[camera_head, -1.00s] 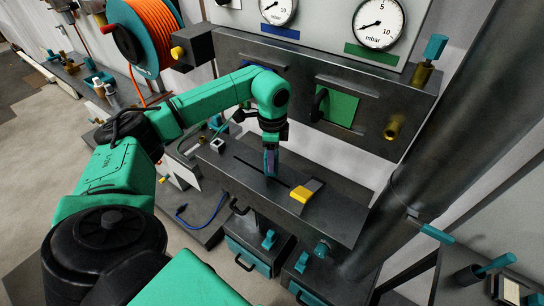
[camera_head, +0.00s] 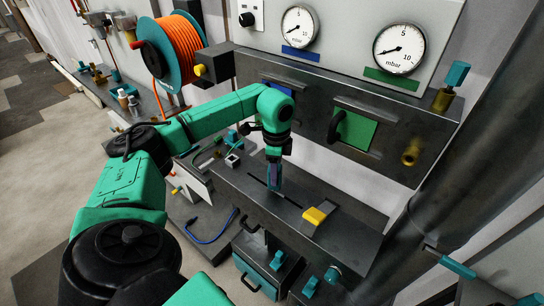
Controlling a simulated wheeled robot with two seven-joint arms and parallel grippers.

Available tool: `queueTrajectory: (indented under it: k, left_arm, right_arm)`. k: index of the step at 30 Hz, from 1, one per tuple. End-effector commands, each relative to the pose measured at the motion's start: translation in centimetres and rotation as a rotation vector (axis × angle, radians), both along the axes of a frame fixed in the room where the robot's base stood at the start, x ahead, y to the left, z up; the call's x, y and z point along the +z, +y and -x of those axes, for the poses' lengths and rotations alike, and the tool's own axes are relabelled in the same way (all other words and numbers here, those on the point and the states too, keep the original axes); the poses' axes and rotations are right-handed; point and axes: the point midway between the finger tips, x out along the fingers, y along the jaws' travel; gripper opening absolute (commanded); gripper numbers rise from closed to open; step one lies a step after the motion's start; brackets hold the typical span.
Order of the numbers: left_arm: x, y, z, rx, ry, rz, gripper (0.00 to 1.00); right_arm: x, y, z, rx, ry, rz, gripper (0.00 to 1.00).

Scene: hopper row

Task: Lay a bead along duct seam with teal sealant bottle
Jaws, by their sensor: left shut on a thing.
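My left gripper (camera_head: 274,177) points down over the dark flat duct top (camera_head: 345,232) at the middle of the head view. It is shut on a small, narrow thing that the fingers mostly hide. I cannot make out its colour or confirm that it is the teal sealant bottle. The duct seam (camera_head: 291,202) is a thin dark line running along the top. The gripper's tip is over the seam, about midway along it. I cannot tell whether the tip touches it. No bead can be made out. My right gripper is not in view.
A yellow and grey block (camera_head: 315,216) sits near the seam's right end. Behind stands a dark panel with a green plate (camera_head: 354,131) and a handle. An orange hose reel (camera_head: 178,52) hangs at the upper left.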

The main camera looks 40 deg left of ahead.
Motion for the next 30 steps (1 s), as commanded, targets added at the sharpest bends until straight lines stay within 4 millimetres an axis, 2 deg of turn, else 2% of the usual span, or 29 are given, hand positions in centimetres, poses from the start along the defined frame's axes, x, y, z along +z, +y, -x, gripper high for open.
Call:
queueTrajectory:
  k: [3,11,22,30]
  left_arm:
    - [-0.1,0.8,0.1,0.000,0.001,0.000,0.00]
    - [0.0,0.9,0.1,0.000,0.001,0.000,0.00]
    - [-0.1,5.0,0.2,0.001,0.002,-0.002,0.00]
    - [0.0,5.3,0.2,-0.001,0.002,-0.001,0.00]
  right_arm:
    - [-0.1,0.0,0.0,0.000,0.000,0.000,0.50]
    - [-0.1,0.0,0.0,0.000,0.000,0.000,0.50]
    - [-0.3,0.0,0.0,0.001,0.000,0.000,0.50]
    - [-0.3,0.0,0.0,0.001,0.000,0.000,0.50]
